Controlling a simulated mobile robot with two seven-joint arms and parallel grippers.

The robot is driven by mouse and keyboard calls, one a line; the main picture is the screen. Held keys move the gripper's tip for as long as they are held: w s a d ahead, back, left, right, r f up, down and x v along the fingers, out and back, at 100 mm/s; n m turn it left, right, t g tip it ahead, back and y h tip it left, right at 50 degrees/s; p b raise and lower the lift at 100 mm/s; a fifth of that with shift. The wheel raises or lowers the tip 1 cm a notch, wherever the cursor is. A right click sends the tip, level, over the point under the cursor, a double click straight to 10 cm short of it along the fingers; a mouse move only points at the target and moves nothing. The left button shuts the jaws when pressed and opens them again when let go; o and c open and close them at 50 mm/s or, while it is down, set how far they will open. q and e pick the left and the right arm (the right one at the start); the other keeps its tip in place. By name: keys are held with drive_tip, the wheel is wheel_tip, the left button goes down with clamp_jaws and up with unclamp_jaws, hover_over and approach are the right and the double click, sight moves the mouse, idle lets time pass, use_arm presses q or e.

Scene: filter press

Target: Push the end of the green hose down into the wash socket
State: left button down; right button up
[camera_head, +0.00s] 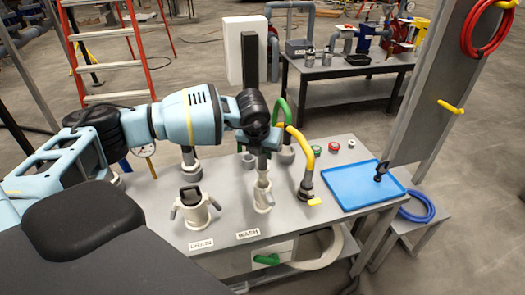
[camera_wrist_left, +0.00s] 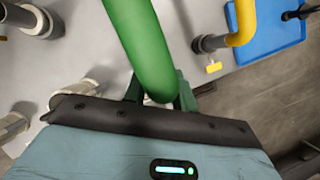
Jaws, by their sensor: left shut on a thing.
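My left gripper (camera_head: 263,143) is over the table, directly above the wash socket (camera_head: 263,199). It is shut on the green hose (camera_head: 281,110), which arcs up behind the wrist in the head view. In the left wrist view the green hose (camera_wrist_left: 142,45) runs down between the fingers (camera_wrist_left: 160,95). The wash socket is a pale grey fitting with side levers, behind the WASH label. A grey piece below the fingers reaches the socket's mouth; I cannot tell how deep it sits. The gripper hides the hose's lower end in the left wrist view. My right gripper is not in view.
A capped fitting (camera_head: 191,205) stands left of the socket. A yellow hose (camera_head: 302,140) on a dark pipe stands close on its right. A blue tray (camera_head: 352,188) lies farther right, beside a tall grey panel (camera_head: 428,85). A second table (camera_head: 345,70) is behind.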

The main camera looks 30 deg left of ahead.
sight(263, 166)
use_arm(q)
drive_tip(key=shift+f, duration=0.45)
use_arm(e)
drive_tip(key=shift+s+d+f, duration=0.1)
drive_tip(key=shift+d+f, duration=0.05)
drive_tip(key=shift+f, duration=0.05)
use_arm(q)
drive_tip(key=shift+f, duration=0.8)
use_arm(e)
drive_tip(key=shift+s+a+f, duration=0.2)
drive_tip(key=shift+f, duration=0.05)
use_arm(q)
drive_tip(key=shift+f+b, duration=0.4)
drive_tip(key=shift+f, duration=0.3)
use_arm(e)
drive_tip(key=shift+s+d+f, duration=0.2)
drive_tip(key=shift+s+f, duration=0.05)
use_arm(q)
drive_tip(key=shift+f, duration=0.9)
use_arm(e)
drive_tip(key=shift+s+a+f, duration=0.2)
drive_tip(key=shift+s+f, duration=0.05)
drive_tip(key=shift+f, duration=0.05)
use_arm(q)
drive_tip(key=c, duration=1.1)
unclamp_jaws()
drive_tip(key=shift+o, duration=0.2)
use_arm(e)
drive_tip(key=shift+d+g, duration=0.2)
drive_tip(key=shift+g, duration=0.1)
